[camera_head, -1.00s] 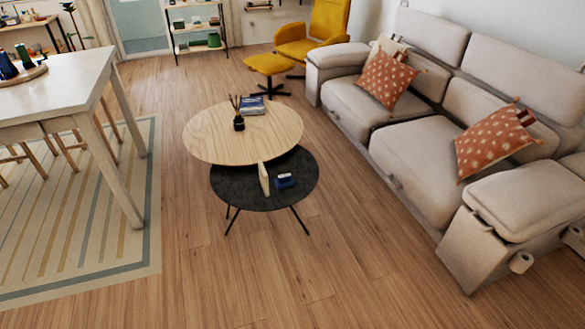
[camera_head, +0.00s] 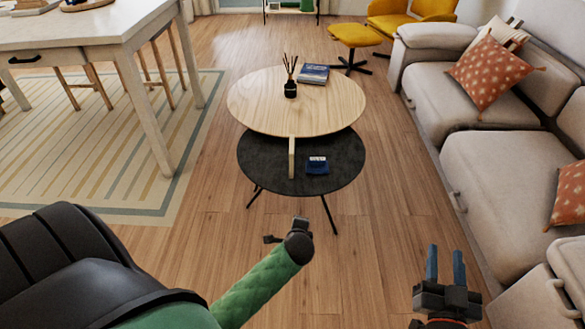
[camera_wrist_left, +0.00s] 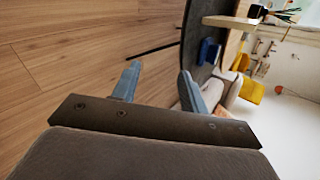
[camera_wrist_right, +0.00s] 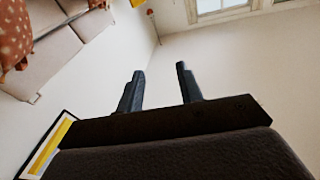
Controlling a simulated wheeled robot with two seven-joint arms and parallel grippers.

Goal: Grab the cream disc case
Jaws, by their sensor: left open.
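The cream disc case (camera_head: 292,158) is a thin pale slab standing upright on the low black round table (camera_head: 262,168), seen nearly edge-on. Its top comes close to the edge of the wooden tabletop. In the left wrist view, a pale strip beside the black top appears to be the case (camera_wrist_left: 228,22). My left gripper (camera_wrist_left: 160,72) is open and empty, short of the table; its fingers are not clear in the head view. My right gripper (camera_head: 445,252) is open and empty at the lower right. It also shows in the right wrist view (camera_wrist_right: 160,72), facing wall and window.
A small blue item (camera_head: 317,165) lies right of the case. The higher wooden round table (camera_head: 330,105) overlaps behind, bearing a reed diffuser (camera_head: 291,88) and books (camera_head: 313,74). The sofa (camera_head: 510,170) bounds the right; a white table (camera_head: 100,32) stands left. Floor in front is clear.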

